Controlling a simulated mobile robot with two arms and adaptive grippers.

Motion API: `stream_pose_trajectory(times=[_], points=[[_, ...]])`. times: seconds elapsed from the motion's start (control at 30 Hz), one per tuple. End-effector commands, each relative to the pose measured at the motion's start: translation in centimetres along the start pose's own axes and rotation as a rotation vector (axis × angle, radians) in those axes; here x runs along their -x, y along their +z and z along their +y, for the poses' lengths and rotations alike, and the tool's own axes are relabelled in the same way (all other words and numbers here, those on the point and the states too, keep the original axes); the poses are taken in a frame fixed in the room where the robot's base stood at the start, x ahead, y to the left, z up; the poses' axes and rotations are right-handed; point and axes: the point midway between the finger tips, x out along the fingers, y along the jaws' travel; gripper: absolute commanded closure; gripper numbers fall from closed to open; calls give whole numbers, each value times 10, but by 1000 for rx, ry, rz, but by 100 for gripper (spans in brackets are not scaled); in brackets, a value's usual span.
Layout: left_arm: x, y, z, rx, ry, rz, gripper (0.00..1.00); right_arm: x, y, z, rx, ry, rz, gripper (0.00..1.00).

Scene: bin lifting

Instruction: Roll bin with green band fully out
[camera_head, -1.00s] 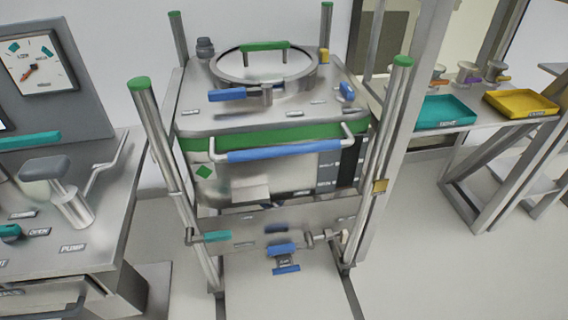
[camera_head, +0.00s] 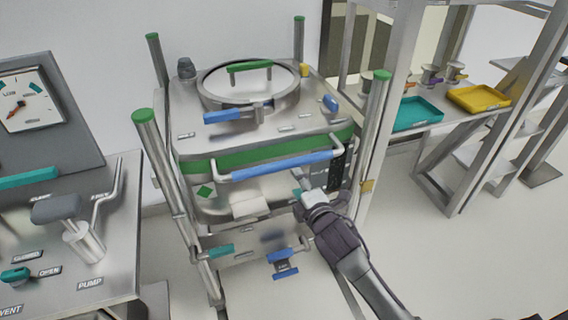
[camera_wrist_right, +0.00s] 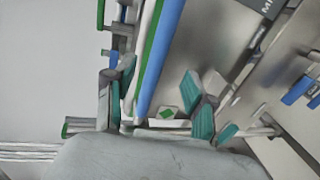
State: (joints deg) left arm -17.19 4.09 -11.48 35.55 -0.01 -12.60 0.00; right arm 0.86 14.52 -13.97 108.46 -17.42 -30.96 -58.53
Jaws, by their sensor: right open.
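The metal bin with the green band (camera_head: 262,154) stands in a frame of steel posts with green caps. Its blue front handle bar (camera_head: 275,166) runs across the front just below the band. My right gripper (camera_head: 303,184) is in front of the bin, close below the right part of the bar, and hides some of the bin's front. In the right wrist view my right gripper (camera_wrist_right: 163,98) is open, with teal pads on its fingers. The blue bar (camera_wrist_right: 160,60) shows between the fingers, which are not closed on it. My left gripper is out of view.
A low metal front plate with a teal lever (camera_head: 221,251) and a blue handle (camera_head: 283,262) crosses below the bin. A pump bench (camera_head: 110,225) stands close at left. A shelf with a teal tray (camera_head: 418,113) and a yellow tray (camera_head: 480,98) is at right. Floor at lower right is open.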

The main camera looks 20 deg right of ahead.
Motion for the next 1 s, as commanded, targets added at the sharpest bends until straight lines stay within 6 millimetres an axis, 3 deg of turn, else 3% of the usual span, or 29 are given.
stream_pose_trajectory(times=[0.3,0.5,0.93,1.0], points=[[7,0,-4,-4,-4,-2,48,-70,0,1,-3,-1,-1,45],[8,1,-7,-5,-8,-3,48,-97,0,0,-3,0,0,45],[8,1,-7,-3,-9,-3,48,-107,0,0,-3,0,1,45],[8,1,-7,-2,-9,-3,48,-107,0,0,-3,0,1,54]])
